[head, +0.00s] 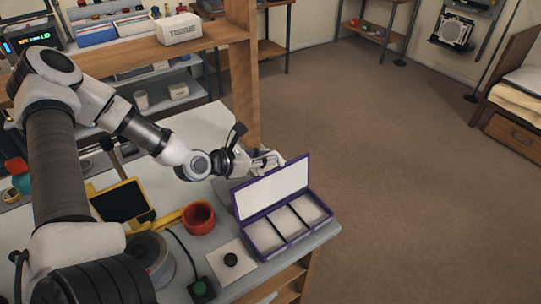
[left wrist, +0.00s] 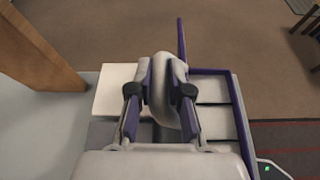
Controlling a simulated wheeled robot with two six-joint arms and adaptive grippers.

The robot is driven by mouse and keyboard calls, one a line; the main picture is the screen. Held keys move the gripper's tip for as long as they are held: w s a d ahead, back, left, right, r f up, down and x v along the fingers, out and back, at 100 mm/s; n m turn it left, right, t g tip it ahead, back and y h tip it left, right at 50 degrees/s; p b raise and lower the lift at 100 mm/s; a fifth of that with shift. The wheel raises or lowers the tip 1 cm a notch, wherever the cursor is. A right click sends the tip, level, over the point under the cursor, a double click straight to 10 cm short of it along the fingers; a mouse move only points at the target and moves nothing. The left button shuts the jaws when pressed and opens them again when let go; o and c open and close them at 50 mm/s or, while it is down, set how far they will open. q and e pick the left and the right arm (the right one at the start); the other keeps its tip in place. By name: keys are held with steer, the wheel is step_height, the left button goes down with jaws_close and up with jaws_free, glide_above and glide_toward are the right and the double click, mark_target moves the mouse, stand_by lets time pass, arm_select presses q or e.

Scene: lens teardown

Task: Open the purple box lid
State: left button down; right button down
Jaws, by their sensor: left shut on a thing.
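The purple box (head: 285,230) stands at the table's right corner, with three pale compartments that look empty. Its lid (head: 271,189) is raised, standing nearly upright at the back with its white inner face showing. The exact contact is partly hidden by the fingers. My right gripper is not in view.
A red-orange bowl (head: 198,216), a white pad (head: 218,274) with a black disc and a green button (head: 200,288) sit left of the box. A yellow-edged dark tray (head: 122,202) lies farther left. A wooden post (head: 243,80) rises behind the gripper. Open floor lies right.

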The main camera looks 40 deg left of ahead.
arm_select(q)
steer(key=shift+w+a+f, duration=0.1)
steer(key=shift+a+f, duration=0.1)
steer(key=shift+a, duration=0.1)
steer(key=c, duration=1.4)
jaws_free()
steer(key=o, duration=0.3)
steer(key=shift+w+f, duration=0.1)
steer(key=shift+w, duration=0.1)
steer(key=shift+d, duration=0.1)
